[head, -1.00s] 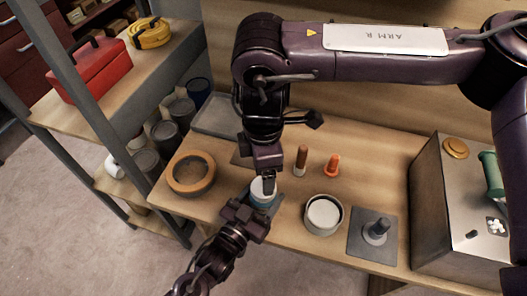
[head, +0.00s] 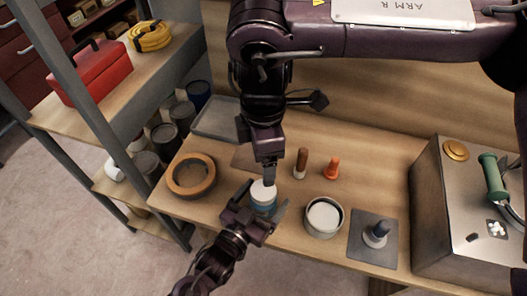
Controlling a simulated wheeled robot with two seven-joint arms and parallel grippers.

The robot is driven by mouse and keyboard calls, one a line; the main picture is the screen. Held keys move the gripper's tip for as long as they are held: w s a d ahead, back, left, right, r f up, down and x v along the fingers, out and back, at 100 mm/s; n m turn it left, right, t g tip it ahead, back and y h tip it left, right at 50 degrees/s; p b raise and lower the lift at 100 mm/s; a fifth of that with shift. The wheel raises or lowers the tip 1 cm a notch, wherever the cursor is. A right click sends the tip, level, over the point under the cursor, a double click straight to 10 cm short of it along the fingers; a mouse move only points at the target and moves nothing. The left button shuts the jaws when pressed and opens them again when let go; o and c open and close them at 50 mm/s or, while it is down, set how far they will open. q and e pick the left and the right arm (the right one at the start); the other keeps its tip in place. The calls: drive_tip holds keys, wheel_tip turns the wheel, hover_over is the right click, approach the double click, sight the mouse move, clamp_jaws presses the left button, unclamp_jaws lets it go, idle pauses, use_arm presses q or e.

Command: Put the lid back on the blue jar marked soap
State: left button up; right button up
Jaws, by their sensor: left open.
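The blue jar (head: 263,206) stands upright near the front of the wooden bench, with a white lid (head: 263,190) on its top. Any marking on the jar is too small to read. My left gripper (head: 262,208) is open, its fingers to either side of the jar at the front; I cannot tell whether they touch it. My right gripper (head: 269,180) points down just above or behind the lid's back edge. Its fingers show nearly edge-on, so I cannot tell whether they are open or shut.
An orange ring (head: 174,177) lies left of the jar. A brown-and-white stick (head: 301,163), an orange plug (head: 331,167), a round white-topped tin (head: 323,218) and a grey mat (head: 362,254) with a dark-handled piece lie right. A grey tray (head: 215,119) lies behind.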

sight(256, 209)
use_arm(q)
drive_tip(key=shift+v, duration=3.9)
